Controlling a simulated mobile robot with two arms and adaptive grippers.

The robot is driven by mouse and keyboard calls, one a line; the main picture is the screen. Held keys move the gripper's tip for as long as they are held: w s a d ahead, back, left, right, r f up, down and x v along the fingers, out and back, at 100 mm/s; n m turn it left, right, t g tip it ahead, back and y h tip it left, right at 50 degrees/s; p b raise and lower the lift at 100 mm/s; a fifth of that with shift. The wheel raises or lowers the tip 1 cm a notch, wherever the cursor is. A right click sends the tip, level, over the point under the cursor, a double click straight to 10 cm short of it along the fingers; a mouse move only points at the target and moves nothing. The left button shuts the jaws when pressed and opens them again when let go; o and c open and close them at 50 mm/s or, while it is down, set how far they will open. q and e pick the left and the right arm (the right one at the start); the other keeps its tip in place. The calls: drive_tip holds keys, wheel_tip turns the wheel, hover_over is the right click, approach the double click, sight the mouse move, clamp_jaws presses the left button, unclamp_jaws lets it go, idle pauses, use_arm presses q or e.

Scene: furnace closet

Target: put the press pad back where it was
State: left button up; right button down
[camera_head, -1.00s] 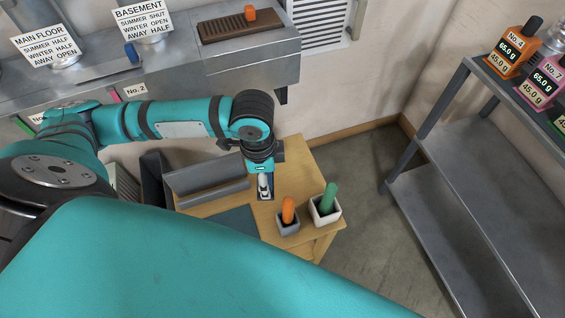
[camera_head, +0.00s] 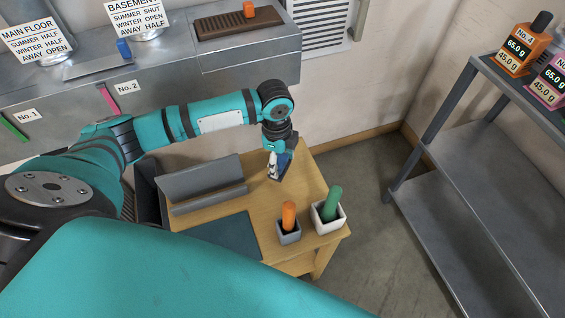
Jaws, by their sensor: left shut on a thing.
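My left gripper (camera_head: 275,164) points down over the back right part of the small wooden table (camera_head: 315,185). It is shut on a small dark blue thing (camera_head: 284,168), which looks like the press pad. The gripper hides part of it, and I cannot tell whether it touches the tabletop. It is behind the two pots and right of a grey angled holder (camera_head: 202,178). My right gripper is not in view.
A grey pot (camera_head: 289,237) with an orange handle (camera_head: 289,214) and a white pot (camera_head: 328,223) with a green handle (camera_head: 333,201) stand at the table's right front. A dark teal mat (camera_head: 222,236) lies left of them. A grey metal shelf (camera_head: 468,190) stands at right.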

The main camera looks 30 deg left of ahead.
sight(283, 164)
use_arm(q)
drive_tip(key=shift+w+a+f, duration=0.1)
drive_tip(key=shift+w, duration=0.85)
drive_tip(key=shift+f, duration=1.75)
drive_tip(key=shift+f, duration=0.1)
drive_tip(key=o, duration=1.2)
drive_tip(key=r, duration=1.2)
drive_tip(key=shift+a+r+p, duration=0.15)
drive_tip(key=shift+a+p, duration=0.15)
drive_tip(key=shift+p, duration=0.05)
